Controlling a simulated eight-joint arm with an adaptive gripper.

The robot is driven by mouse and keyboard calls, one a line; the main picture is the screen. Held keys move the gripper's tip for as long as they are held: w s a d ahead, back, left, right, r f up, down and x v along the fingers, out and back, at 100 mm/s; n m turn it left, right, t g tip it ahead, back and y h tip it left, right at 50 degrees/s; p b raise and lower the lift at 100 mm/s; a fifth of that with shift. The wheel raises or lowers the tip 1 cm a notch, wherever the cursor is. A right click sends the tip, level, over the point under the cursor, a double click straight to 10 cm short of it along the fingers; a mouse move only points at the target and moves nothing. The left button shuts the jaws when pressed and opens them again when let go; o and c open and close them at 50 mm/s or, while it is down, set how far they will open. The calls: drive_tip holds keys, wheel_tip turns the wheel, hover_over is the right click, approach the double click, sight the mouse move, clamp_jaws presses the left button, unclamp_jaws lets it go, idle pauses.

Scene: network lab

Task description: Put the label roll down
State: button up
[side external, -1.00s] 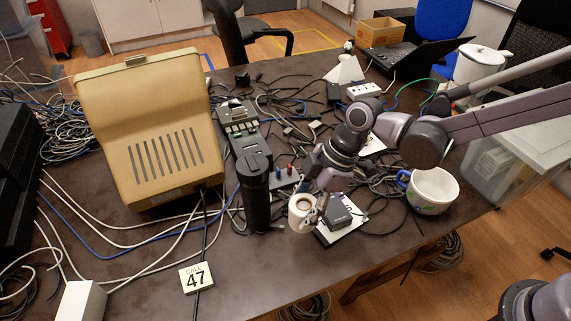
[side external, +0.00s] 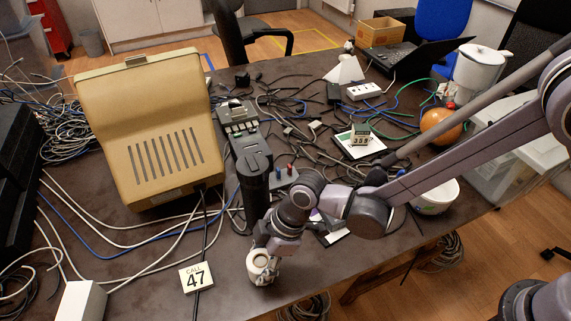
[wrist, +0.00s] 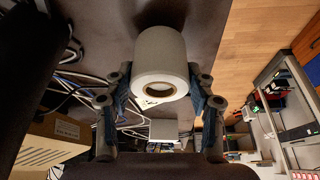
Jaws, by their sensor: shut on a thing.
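The label roll (side external: 261,268) is a white roll with a brown core. My gripper (side external: 266,256) is shut on it, close over the dark table (side external: 235,290) near its front edge. In the wrist view the label roll (wrist: 160,50) sits between the two blue-padded fingers of my gripper (wrist: 162,92), its round end and core facing the camera. I cannot tell whether the roll's underside touches the table.
A black cylinder (side external: 253,190) stands just behind the roll. The beige case (side external: 150,130) stands farther left. Bare table lies around the roll at the front.

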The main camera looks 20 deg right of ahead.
drive_tip(key=shift+f, duration=0.7)
drive_tip(key=shift+f, duration=0.1)
drive_tip(key=o, duration=1.3)
drive_tip(key=w+v, duration=0.1)
drive_tip(key=v, duration=1.1)
drive_tip(key=d+r+m+t, duration=0.1)
drive_tip(key=d+r+m, duration=0.15)
drive_tip(key=d, duration=0.35)
drive_tip(key=w+d+r+m+t+h, duration=0.1)
drive_tip(key=d+r+m, duration=0.15)
drive_tip(key=d, duration=0.25)
drive_tip(key=d+r+m+t, duration=0.1)
drive_tip(key=d+r+m, duration=0.15)
drive_tip(key=d, duration=0.35)
drive_tip(key=s+d+m+t+h, duration=0.1)
drive_tip(key=s+d+m, duration=0.1)
drive_tip(key=d, duration=0.3)
drive_tip(key=s+d+r+m+t+h, duration=0.1)
drive_tip(key=s+d+m, duration=0.1)
drive_tip(key=d, duration=0.4)
drive_tip(key=s+d+r+m+t+h, duration=0.1)
drive_tip(key=s+d+m, duration=0.1)
drive_tip(key=d+m, duration=0.2)
drive_tip(key=shift+d+m+h, duration=0.3)
drive_tip(key=shift+d+m, duration=0.05)
drive_tip(key=shift+d, duration=0.8)
